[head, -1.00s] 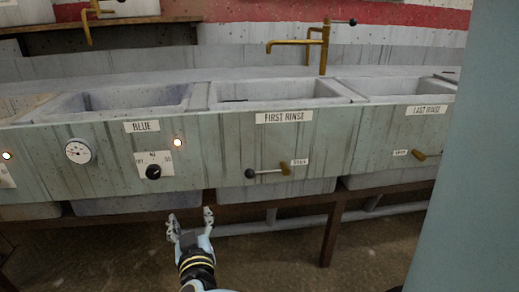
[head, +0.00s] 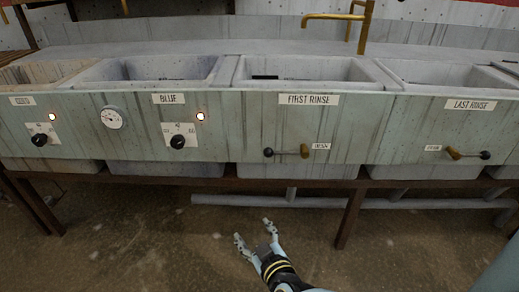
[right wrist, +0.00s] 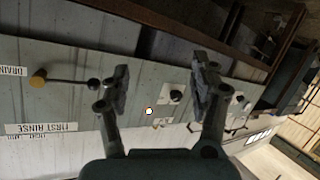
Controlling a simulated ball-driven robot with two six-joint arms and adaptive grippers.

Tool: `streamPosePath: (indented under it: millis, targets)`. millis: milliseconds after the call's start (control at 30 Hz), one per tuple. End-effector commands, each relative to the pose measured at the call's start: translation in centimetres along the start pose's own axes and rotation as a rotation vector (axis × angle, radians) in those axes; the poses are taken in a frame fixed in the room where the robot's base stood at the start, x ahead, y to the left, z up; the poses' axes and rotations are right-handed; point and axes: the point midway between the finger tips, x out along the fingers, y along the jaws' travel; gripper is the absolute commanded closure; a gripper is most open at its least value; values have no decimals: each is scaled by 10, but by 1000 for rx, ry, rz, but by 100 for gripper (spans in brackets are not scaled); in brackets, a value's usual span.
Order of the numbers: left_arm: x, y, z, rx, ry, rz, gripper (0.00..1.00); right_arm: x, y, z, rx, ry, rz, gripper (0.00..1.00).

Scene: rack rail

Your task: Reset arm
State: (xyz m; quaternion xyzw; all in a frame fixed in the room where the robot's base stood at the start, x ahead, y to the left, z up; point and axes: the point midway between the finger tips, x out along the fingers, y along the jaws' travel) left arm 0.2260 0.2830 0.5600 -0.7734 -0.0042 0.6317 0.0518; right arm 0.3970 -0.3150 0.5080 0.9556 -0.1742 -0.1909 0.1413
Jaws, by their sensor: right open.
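My right gripper (head: 253,231) is open and empty in the lower middle of the head view, over the floor and in front of the sink row. Its two fingers point up the picture and apart. The right wrist view shows the same open gripper (right wrist: 160,84), with nothing between its fingers and the sink panel beyond, turned nearly upside down. My left gripper is in neither view.
The sink front panel (head: 348,130) spans the head view. It carries a First Rinse lever (head: 288,152), a Last Rinse lever (head: 467,154), black knobs (head: 178,142) and a gauge (head: 112,117). A table leg (head: 349,218) stands right of my gripper. Floor (head: 140,235) is clear on the left.

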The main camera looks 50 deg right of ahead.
Motion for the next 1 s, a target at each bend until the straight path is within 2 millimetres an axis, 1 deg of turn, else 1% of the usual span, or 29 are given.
streamPosePath:
  millis: [500, 567, 600, 633, 667, 767, 800, 867, 900, 967, 1000]
  targets:
    - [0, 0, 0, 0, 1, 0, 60, 0, 0, 0, 0, 0, 1, 38]
    - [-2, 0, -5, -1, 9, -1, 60, -3, 2, 2, -3, -5, 0, 38]
    - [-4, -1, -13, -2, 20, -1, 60, -7, 5, 6, -10, -12, -1, 38]
    - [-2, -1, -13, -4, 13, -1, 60, -12, 8, 12, -20, -24, -3, 38]
    - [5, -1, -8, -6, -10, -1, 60, -17, 11, 20, -37, -35, -9, 38]
    - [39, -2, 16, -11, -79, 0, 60, -38, 10, 52, -115, -90, -75, 38]
    - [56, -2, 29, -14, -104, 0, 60, -49, 8, 70, -139, -126, -121, 38]
    - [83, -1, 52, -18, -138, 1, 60, -70, 4, 102, -167, -197, -200, 38]
    - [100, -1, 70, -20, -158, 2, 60, -86, 1, 125, -182, -254, -256, 38]
    - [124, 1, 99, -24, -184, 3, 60, -114, -1, 160, -193, -352, -334, 38]
    - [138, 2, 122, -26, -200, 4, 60, -134, 0, 184, -198, -427, -381, 38]
